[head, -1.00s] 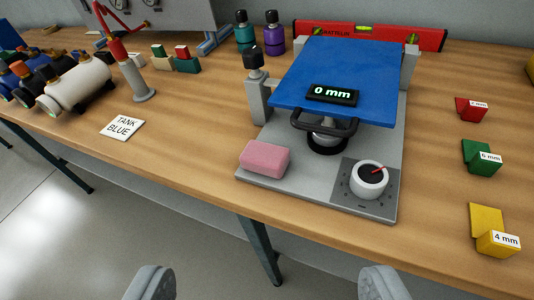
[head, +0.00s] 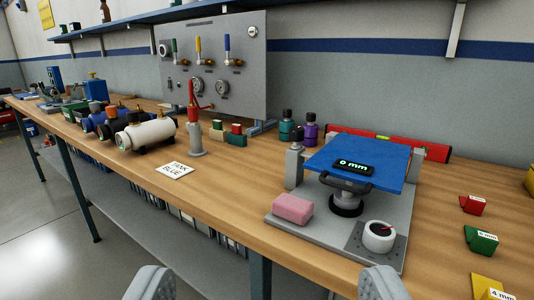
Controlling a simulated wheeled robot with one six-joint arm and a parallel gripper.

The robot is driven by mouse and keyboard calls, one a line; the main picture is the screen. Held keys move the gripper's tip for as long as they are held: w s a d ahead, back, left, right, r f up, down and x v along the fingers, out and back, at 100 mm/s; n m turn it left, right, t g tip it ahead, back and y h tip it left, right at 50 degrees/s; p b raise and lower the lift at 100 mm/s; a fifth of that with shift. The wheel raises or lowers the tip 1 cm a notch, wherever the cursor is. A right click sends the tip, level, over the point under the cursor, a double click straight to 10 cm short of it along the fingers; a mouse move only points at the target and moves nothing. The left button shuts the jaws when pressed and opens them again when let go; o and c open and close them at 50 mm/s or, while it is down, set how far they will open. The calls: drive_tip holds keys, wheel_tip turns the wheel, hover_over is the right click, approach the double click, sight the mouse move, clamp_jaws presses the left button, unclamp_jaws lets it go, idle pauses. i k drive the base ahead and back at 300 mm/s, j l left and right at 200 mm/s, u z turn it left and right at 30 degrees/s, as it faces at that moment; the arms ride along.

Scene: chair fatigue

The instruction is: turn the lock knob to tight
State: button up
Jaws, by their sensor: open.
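The test stand has a grey base (head: 394,218) and a blue plate (head: 375,152) with a display reading 0 mm (head: 353,167). A black knob (head: 296,134) tops the grey post at the plate's left. No label tells me which of these is the lock knob; marks around the dial are too small to read. My gripper (head: 264,283) is open and empty at the bottom edge, apart from both, in front of the bench.
A pink block (head: 292,208) lies on the base's front left. A black handle (head: 345,184) sticks out below the plate. Red (head: 473,204), green (head: 481,239) and yellow (head: 490,288) blocks lie at right. A TANK BLUE card (head: 174,170) lies on clear bench at left.

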sight(296, 134)
drive_tip(key=i+l, duration=0.3)
drive_tip(key=i+l+z, duration=0.15)
drive_tip(key=i+l, duration=0.15)
drive_tip(key=i, duration=0.2)
drive_tip(key=k, duration=0.2)
drive_tip(key=j+z, duration=0.45)
drive_tip(key=j, duration=0.3)
drive_tip(key=l+u, duration=0.45)
drive_tip(key=l, duration=0.3)
drive_tip(key=l+u, duration=0.5)
drive_tip(key=l, duration=0.3)
drive_tip(key=k, duration=0.05)
